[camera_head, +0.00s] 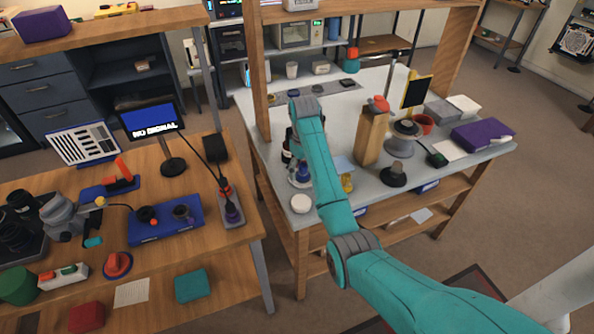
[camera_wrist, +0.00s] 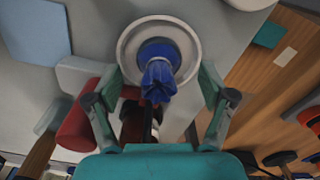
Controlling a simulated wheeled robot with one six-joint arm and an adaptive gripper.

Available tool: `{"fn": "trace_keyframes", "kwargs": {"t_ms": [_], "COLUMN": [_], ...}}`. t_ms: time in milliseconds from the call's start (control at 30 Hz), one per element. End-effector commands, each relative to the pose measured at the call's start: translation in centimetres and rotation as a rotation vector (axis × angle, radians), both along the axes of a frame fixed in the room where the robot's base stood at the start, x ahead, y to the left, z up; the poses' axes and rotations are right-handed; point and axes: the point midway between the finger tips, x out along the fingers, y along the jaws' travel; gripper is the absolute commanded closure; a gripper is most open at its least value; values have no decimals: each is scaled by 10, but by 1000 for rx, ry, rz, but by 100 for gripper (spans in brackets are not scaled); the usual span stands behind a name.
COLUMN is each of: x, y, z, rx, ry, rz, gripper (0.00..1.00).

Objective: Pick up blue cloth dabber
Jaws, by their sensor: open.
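The blue cloth dabber (camera_wrist: 158,78) stands on a pale round dish (camera_wrist: 128,45) in the wrist view, its bunched cloth top facing the camera. My gripper (camera_wrist: 160,82) is open, with one teal finger on each side of the dabber and visible gaps to both. In the head view the dabber (camera_head: 303,171) shows as a small blue shape beside my teal arm, near the left edge of the grey bench (camera_head: 262,112). My gripper is largely hidden behind my arm there.
A white round piece (camera_head: 301,204) lies at the bench's front left corner. A red cylinder (camera_wrist: 80,127) is left of my gripper in the wrist view. A wooden post rises behind.

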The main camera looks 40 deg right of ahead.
Motion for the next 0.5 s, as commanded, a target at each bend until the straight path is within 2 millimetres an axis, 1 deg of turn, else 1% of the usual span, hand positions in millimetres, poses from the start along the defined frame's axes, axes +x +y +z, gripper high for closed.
{"fn": "trace_keyframes", "kwargs": {"t_ms": [33, 133, 400, 467, 500], "x": [-3, -6, -7, -7, -7], "y": [-1, -3, -3, -3, -3], "z": [-6, -13, -14, -14, -14], "rx": [0, -1, -1, -1, -1], "ry": [0, -1, -2, -2, -2], "rz": [-1, -1, -1, -1, -1], "gripper": [18, 18, 18, 33, 43]}}
